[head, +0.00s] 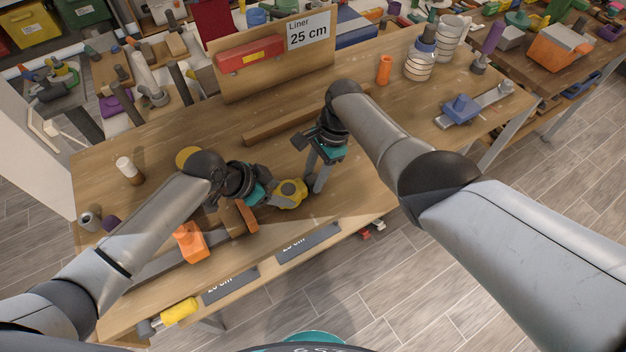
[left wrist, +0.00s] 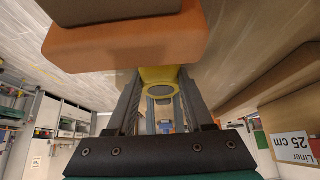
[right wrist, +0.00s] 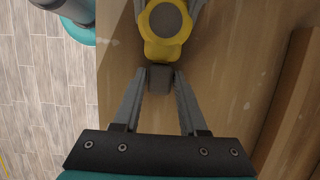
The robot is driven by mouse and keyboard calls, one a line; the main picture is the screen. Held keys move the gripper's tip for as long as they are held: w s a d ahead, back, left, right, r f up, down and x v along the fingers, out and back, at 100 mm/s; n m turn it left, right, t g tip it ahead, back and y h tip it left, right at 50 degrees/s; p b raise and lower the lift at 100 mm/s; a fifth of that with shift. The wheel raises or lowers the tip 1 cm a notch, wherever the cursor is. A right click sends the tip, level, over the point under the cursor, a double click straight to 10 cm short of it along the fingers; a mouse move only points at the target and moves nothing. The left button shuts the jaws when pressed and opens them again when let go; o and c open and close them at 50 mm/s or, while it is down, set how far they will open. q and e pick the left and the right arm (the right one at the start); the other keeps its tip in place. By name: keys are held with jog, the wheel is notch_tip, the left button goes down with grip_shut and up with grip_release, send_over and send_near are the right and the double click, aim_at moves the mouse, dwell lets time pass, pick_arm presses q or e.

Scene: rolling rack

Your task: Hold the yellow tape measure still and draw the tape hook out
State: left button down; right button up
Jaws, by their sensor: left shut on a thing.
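The yellow tape measure (head: 291,193) is near the front edge of the wooden bench. My left gripper (head: 275,197) is shut on its body from the left, and the yellow case shows between the fingers in the left wrist view (left wrist: 160,84). The dark grey tape hook (right wrist: 160,78) sticks out of the case toward my right gripper (right wrist: 162,74). The right fingertips are on both sides of the hook, very close to it. I cannot tell whether they press on it. In the head view the hook is mostly hidden by the right gripper.
An orange block (head: 190,241) and a brown block (head: 240,217) sit close to my left gripper. A long wooden strip (head: 290,120) lies behind. A board with a "Liner 25 cm" label (head: 308,32) stands at the back.

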jog(key=o, duration=0.4)
jog(key=shift+r, duration=0.15)
jog(key=v, duration=1.1)
jog(key=shift+d+r, duration=0.15)
jog(key=shift+r, duration=0.2)
